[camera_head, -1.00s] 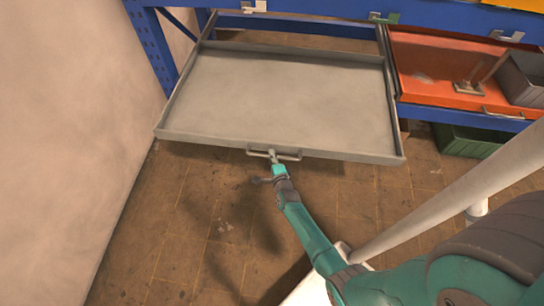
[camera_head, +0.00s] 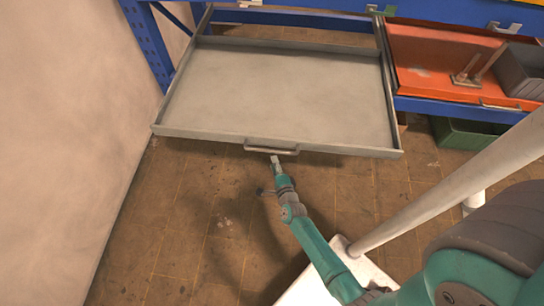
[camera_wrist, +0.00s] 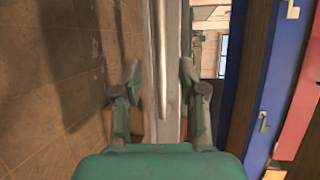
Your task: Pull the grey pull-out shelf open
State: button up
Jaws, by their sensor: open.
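The grey pull-out shelf (camera_head: 285,95) is a shallow empty tray, pulled far out of the blue rack toward me. Its bar handle (camera_head: 270,147) sits on the middle of the front edge. My gripper (camera_head: 277,162) is just in front of and slightly below the handle in the head view, apart from it. In the wrist view my gripper (camera_wrist: 160,85) has its fingers spread, with the handle bar (camera_wrist: 161,60) and the shelf's front edge (camera_wrist: 175,95) seen beyond and between them. Nothing is held.
The blue rack (camera_head: 148,45) stands behind. To the right is an orange shelf (camera_head: 430,60) with a grey bin (camera_head: 522,70) and a small stand; a green crate (camera_head: 475,133) is below. A pale wall (camera_head: 60,130) is close on the left. The brown tiled floor (camera_head: 190,220) is clear.

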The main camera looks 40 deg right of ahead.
jog(key=shift+v, duration=2)
jog(key=s+a+r+n+t+y, duration=0.1)
jog(key=s+a+r+n+y, duration=0.1)
jog(key=s+a+r+n, duration=0.6)
jog(key=s+a+r+n+y, duration=0.2)
jog(key=s+a+r+n, duration=0.25)
jog(key=s, duration=0.65)
jog(key=s+a+r+n+y, duration=0.1)
jog(key=s+a+r+n, duration=0.1)
jog(key=s+r+n, duration=0.3)
jog(key=s+a+r+n+y, duration=0.2)
jog(key=s+r+n, duration=0.3)
jog(key=r, duration=0.8)
jog(key=shift+s+a+n+y, duration=0.3)
jog(key=shift+a+n, duration=0.45)
jog(key=shift+n, duration=0.4)
